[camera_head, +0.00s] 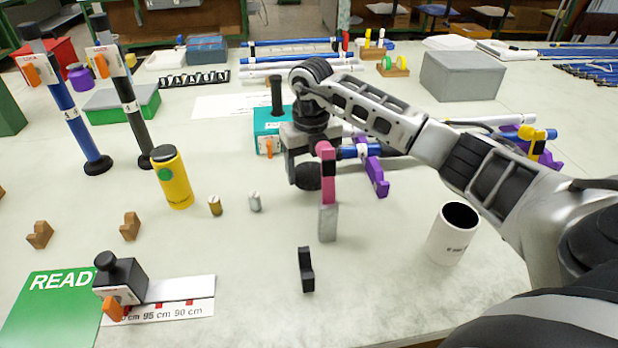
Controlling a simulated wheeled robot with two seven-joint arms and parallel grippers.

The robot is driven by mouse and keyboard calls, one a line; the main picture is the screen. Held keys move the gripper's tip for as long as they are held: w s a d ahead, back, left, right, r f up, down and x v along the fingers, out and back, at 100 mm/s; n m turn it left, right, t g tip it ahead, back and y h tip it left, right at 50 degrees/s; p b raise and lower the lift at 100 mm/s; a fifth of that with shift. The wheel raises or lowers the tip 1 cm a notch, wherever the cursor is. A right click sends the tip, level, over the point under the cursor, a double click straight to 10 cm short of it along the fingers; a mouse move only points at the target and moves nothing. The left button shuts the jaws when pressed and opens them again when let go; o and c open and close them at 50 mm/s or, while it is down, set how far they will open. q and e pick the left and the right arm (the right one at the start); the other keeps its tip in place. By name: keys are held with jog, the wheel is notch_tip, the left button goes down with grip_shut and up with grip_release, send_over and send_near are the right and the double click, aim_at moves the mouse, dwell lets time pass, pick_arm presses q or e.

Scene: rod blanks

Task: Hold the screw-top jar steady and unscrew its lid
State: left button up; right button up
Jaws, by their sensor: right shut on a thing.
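A yellow cylinder (174,184) with a dark top (164,153) and a green dot stands left of centre. It looks like the screw-top jar, though I cannot tell whether its dark top is a lid. My right gripper (308,170) points down near the middle of the table, well to the right of this cylinder. It is shut around what looks like a dark round piece (307,178). My left gripper is not in view.
A brass weight (215,206) and a silver weight (255,202) stand between cylinder and gripper. A teal box (268,132) is behind the gripper. A white cup (453,238) stands below my right arm. A black block (306,272) is in front. Bare table lies between.

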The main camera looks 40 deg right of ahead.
aim_at(311, 172)
notch_tip(311, 172, down, 3)
jog(key=shift+f, duration=0.1)
jog(key=shift+f, duration=0.2)
jog(key=o, duration=1.1)
jog(key=shift+r, duration=0.1)
